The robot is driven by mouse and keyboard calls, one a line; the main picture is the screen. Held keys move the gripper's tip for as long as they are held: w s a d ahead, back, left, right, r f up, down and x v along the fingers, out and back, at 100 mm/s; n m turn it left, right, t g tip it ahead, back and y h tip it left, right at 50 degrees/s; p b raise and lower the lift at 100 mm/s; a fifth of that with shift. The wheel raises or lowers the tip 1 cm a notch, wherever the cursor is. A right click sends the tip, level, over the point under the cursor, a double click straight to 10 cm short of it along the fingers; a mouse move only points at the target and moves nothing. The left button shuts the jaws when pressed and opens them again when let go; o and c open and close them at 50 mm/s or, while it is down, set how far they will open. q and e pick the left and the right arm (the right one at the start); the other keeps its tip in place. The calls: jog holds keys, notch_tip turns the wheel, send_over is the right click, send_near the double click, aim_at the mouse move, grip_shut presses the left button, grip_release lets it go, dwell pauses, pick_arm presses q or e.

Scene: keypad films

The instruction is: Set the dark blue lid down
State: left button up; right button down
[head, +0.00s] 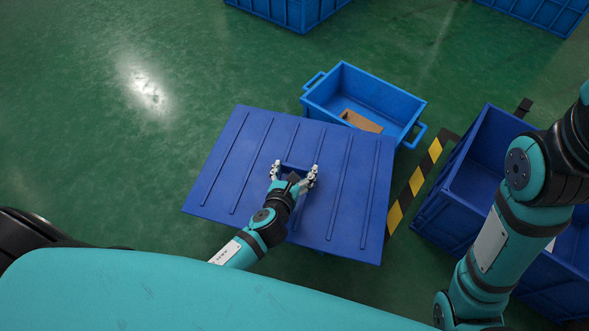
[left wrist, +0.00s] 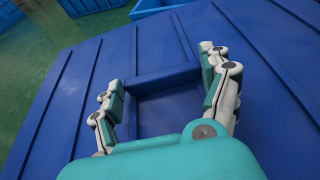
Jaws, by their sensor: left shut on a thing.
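The dark blue lid (head: 228,165) is a wide ribbed panel in the middle of the head view. It also fills most of the left wrist view (left wrist: 75,85). My left gripper (head: 295,172) is at the lid's middle, shut on its raised handle bar. In the left wrist view its two fingers (left wrist: 160,75) stand on either side of the bar (left wrist: 165,76). The lid looks slightly tilted in the head view. What lies under it is mostly hidden, so I cannot tell whether it rests on anything. My right arm shows at the right, but its gripper is out of view.
A lighter blue tote (head: 345,88) with a brown piece (head: 361,121) inside stands just behind the lid. An open dark blue crate (head: 455,205) stands at the right, beside yellow-black floor tape (head: 413,182). More crates stand farther back. Green floor is clear at the left.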

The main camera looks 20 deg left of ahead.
pick_arm(q)
jog(key=o, duration=1.5)
jog(key=shift+f, duration=0.15)
jog(key=v, duration=1.2)
